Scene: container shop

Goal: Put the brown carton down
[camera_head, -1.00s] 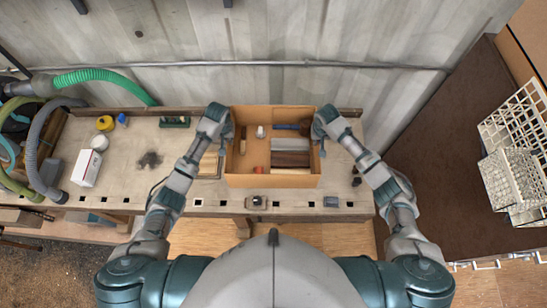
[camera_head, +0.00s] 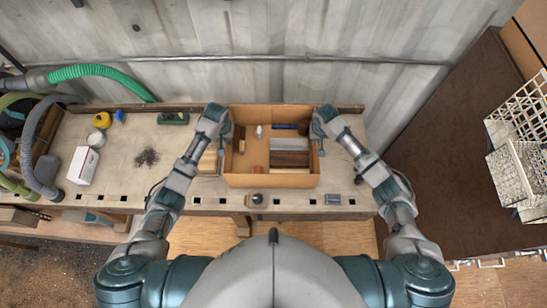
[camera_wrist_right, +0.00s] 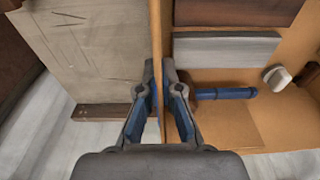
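The open-topped brown carton (camera_head: 270,180) is upright over the bench in the head view. It holds a white item (camera_head: 259,131), a blue tool (camera_head: 285,127), a grey block (camera_head: 289,144) and dark brown blocks (camera_head: 289,159). My left gripper (camera_head: 229,131) is at its left wall; its fingers are too small to read clearly. My right gripper (camera_wrist_right: 162,80) has one finger on each side of the carton's right wall and looks shut on it; it is also in the head view (camera_head: 317,131). Contact between carton bottom and bench is hidden.
Hoses (camera_head: 95,72) are far left, a white crate (camera_head: 515,170) far right.

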